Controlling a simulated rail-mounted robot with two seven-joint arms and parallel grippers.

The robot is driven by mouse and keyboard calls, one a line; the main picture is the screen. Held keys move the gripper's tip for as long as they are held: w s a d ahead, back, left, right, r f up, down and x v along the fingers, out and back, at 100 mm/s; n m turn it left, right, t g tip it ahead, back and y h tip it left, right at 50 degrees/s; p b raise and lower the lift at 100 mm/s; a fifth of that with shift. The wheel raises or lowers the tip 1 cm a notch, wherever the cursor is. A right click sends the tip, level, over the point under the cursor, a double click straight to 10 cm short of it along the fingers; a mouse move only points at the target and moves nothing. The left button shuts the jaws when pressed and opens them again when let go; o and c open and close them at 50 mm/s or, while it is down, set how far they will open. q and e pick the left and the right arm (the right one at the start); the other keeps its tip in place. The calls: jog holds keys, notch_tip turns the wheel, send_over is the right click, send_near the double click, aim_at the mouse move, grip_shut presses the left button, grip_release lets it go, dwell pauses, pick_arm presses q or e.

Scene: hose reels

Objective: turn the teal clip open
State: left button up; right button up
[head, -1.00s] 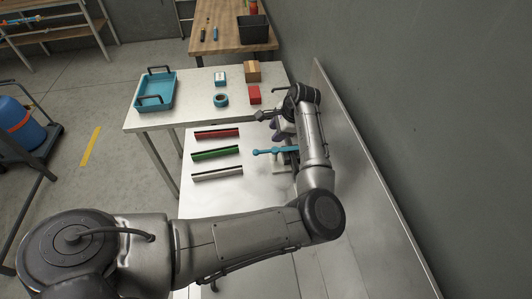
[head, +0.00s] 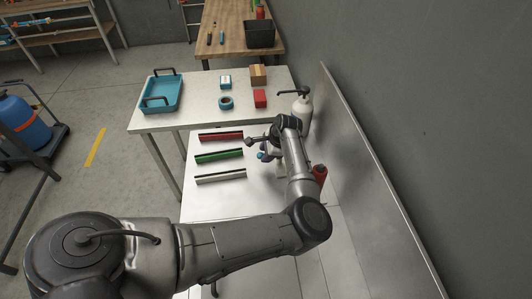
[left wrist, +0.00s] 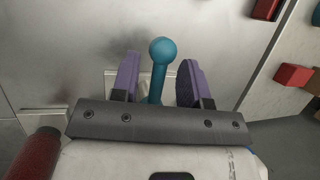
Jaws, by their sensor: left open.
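The teal clip shows in the left wrist view as a lever with a round knob (left wrist: 162,50) that runs down towards a pale base plate. In the head view only a small teal part (head: 262,155) shows, and my left arm hides the rest. My left gripper (left wrist: 158,75), with purple finger pads, is open with one finger on each side of the lever. Gaps show between the lever and both fingers. In the head view the same gripper (head: 256,149) is above the metal bench. My right gripper is not in view.
Red (head: 221,135), green (head: 219,156) and white (head: 220,176) strips lie left of the gripper. A red cylinder (head: 320,173) stands right of my arm, close in the left wrist view (left wrist: 35,155).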

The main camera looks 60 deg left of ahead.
pick_arm(q)
jog(key=shift+c, duration=0.3)
grip_shut()
